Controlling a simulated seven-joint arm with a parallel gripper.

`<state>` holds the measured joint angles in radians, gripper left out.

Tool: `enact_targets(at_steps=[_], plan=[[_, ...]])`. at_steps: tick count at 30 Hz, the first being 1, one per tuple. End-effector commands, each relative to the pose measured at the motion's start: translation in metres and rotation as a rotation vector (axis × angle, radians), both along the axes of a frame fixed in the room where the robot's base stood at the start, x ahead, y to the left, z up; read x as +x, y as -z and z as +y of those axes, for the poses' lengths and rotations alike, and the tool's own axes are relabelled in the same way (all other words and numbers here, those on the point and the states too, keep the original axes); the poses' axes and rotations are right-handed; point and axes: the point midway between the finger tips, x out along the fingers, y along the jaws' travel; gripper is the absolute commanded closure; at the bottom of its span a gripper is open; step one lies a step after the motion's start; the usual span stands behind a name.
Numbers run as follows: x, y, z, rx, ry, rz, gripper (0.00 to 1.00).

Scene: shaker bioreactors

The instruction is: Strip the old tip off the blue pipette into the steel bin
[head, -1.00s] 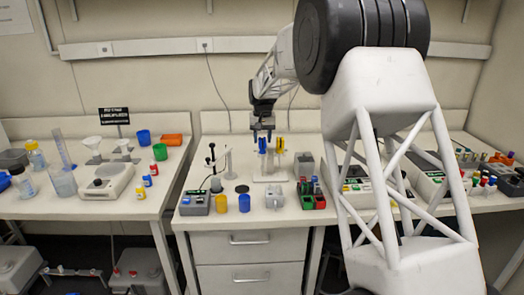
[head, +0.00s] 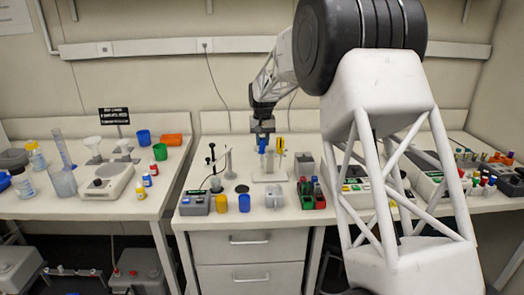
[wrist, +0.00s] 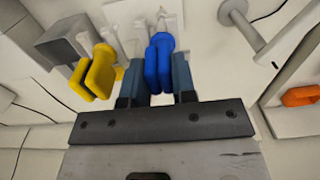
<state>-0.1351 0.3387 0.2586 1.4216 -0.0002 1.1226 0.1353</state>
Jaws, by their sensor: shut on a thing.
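The blue pipette (head: 262,146) stands upright in a pale stand (head: 268,178). In the wrist view the blue pipette (wrist: 158,62) is between the two fingers of my gripper (wrist: 157,80). My gripper (head: 263,136) is shut on its upper part from above. The old tip at its lower end is too small to make out. A grey open box (head: 304,164), which looks like the steel bin, stands just right of the stand. It also shows at the upper left of the wrist view (wrist: 62,42).
A yellow pipette (head: 280,145) hangs close beside the blue one, and it also shows in the wrist view (wrist: 94,72). A red and green rack (head: 312,194) and a clear container (head: 274,196) stand in front. A dark disc (head: 241,189) lies to the left.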

Motion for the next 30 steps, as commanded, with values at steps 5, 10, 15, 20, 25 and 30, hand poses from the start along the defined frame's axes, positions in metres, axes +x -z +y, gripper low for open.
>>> enact_targets(at_steps=[5,10,15,20,25,30], plan=[[0.0000,0.0000,0.0005,0.000,0.000,0.000,0.96],[0.0000,-0.0001,0.0006,0.000,0.000,0.000,0.96],[0.0000,-0.0003,0.0007,0.001,0.000,0.000,0.96],[0.0000,-0.0017,0.0008,0.001,0.000,-0.001,0.96],[0.0000,-0.0053,0.0008,0.001,-0.001,-0.001,0.96],[0.0000,-0.0086,0.0008,0.001,0.000,-0.001,0.96]])
